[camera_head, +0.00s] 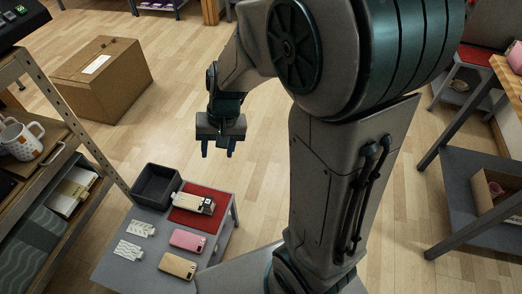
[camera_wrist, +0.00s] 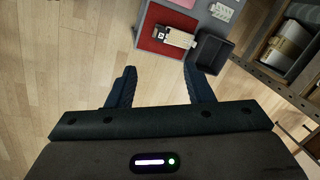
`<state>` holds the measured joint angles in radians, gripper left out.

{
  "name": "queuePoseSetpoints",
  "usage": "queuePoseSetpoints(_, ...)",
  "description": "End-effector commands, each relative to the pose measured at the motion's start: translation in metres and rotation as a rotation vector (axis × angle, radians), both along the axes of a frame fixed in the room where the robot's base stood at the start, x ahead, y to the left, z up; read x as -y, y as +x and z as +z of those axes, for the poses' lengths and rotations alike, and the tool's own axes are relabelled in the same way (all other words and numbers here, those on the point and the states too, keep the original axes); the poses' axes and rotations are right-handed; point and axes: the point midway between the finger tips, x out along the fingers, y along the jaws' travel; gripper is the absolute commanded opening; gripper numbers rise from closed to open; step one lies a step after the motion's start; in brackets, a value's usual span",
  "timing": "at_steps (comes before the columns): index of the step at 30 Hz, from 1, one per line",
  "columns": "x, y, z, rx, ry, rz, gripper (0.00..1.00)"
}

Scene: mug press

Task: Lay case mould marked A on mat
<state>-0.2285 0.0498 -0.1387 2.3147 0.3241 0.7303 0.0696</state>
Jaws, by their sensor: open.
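The red mat (camera_head: 211,221) lies on a small grey table. A pale beige mould (camera_head: 188,202) lies flat on the mat, with a small black-and-white mark at one end. The mark is too small to read. In the wrist view the mould (camera_wrist: 178,38) sits near the mat's (camera_wrist: 149,42) edge on the tray side; I cannot tell if it overhangs. My gripper (camera_head: 218,149) is open and empty, pointing down, beyond and above the table's far edge. In the wrist view my gripper (camera_wrist: 159,72) has bare floor between its fingers, apart from the mould.
A dark grey tray (camera_head: 157,184) stands beside the mat. A pink case (camera_head: 189,240), a gold case (camera_head: 178,265) and white patterned pieces (camera_head: 140,228) lie on the table. A shelf rack with a mug (camera_head: 20,138) is at left. A cardboard box (camera_head: 101,79) stands on open floor.

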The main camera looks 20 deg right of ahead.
Motion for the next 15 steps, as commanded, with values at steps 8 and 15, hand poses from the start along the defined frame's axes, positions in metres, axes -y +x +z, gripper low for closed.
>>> queuePoseSetpoints(8, 0.046, -0.063, 0.054, 0.099, -0.111, 0.129, 0.47)
queuePoseSetpoints(15, 0.070, -0.098, 0.070, 0.134, -0.209, 0.185, 0.47)
